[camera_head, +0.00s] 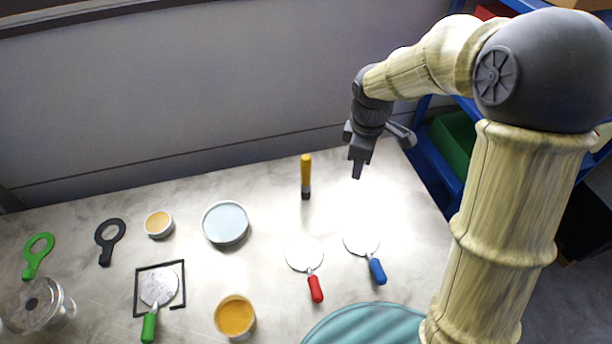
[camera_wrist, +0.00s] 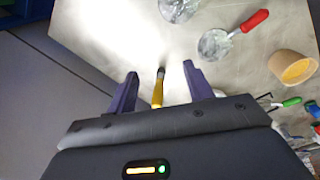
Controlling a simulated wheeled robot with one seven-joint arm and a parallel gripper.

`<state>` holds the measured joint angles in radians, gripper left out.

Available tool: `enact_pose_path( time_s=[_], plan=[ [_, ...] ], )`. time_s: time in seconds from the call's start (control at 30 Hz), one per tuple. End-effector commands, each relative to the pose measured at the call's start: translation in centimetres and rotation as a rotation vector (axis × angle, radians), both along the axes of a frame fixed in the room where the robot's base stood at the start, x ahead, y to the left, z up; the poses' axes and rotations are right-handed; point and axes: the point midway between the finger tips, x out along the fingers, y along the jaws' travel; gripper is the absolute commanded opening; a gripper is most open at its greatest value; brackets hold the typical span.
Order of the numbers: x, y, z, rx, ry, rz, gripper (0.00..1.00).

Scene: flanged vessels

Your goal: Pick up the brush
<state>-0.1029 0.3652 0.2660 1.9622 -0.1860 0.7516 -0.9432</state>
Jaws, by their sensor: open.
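The brush (camera_head: 306,177) has a yellow handle and a dark lower end. It lies on the grey table near its back edge, left of my gripper (camera_head: 362,168). In the wrist view the brush (camera_wrist: 157,92) shows between the fingers, its yellow handle partly hidden by my gripper's body. My gripper (camera_wrist: 158,88) is open, with the two dark fingers apart and nothing held. In the head view it hangs above the back right of the table, apart from the brush.
A red-handled paddle (camera_head: 315,287) and a blue-handled paddle (camera_head: 377,270) lie in front of the brush. A pale blue dish (camera_head: 225,223) stands to the left. A wall (camera_head: 200,100) rises behind the table. Blue shelving (camera_head: 432,165) stands to the right.

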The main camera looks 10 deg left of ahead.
Motion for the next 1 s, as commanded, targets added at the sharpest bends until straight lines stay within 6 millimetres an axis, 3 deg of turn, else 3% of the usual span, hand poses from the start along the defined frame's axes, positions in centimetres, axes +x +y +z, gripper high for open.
enact_pose_path(
  time_s=[0.2, 0.5, 0.7, 1.0],
  plan=[
    [3.2, 5.8, 1.1, -0.032, 0.036, 0.462, 0.51],
    [6.1, 12.3, 2.3, -0.047, 0.073, 1.013, 0.51],
    [6.7, 13.7, 2.6, -0.048, 0.08, 1.155, 0.51],
    [6.7, 13.7, 2.5, -0.048, 0.081, 1.157, 0.51]
  ],
)
